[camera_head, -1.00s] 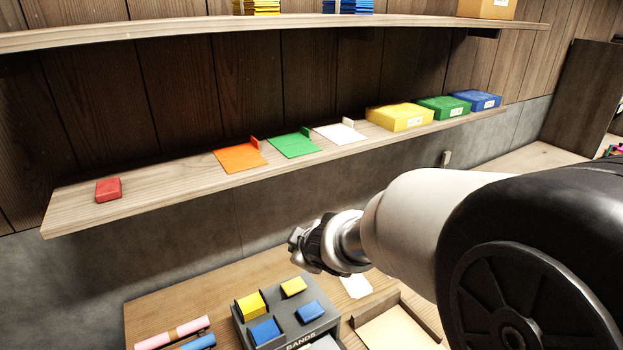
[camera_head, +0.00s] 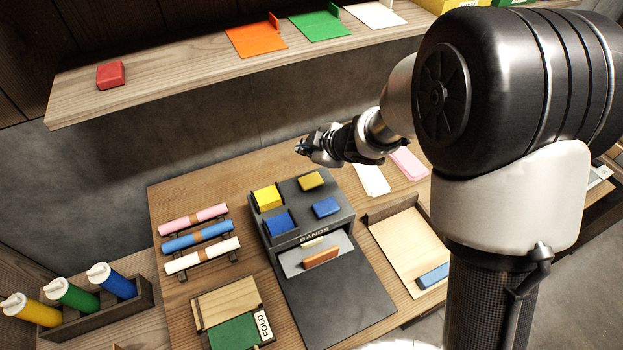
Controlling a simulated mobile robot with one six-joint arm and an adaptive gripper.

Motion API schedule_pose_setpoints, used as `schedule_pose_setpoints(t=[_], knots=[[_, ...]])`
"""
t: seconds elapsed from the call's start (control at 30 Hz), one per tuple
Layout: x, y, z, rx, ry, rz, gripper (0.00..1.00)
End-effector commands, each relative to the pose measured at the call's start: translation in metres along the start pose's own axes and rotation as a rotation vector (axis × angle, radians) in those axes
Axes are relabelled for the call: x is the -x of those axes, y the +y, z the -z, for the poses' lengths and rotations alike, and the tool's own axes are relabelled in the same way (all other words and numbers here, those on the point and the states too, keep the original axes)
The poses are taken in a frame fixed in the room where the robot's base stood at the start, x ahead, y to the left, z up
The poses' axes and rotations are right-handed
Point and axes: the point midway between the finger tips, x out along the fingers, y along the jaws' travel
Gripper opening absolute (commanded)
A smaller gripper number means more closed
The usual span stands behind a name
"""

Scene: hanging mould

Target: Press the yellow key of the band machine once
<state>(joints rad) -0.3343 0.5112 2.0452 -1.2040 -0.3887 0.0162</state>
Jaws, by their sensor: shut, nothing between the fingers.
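The dark grey band machine (camera_head: 349,217), marked BANDS, stands on the wooden table. Its small yellow key (camera_head: 310,180) is at the back right of its top, in plain view and of a dull yellow. A blue key (camera_head: 326,207) is in front of it. On the left of the top are a taller yellow block (camera_head: 267,197) and a blue block (camera_head: 280,222). My gripper (camera_head: 302,148) is shut and empty. In the picture it appears just above and behind the yellow key, with a gap between; its height cannot be told.
An orange-brown piece (camera_head: 321,257) lies on the machine's front tray. Pink, blue and white rolls (camera_head: 197,235) lie to the left. A wooden tray (camera_head: 412,250) with a blue block is to the right. A shelf (camera_head: 180,85) with coloured cards and a red block runs above, behind my gripper.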

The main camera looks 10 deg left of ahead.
Motion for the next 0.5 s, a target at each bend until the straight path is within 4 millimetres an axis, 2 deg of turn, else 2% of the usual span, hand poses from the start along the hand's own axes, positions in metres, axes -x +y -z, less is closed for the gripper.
schedule_pose_setpoints(t=[0.27, 0.5], knots=[[-0.017, -0.013, -0.013, 0.000, -0.001, 0.000, 0.00], [-0.040, -0.029, -0.029, 0.000, -0.001, -0.001, 0.00]])
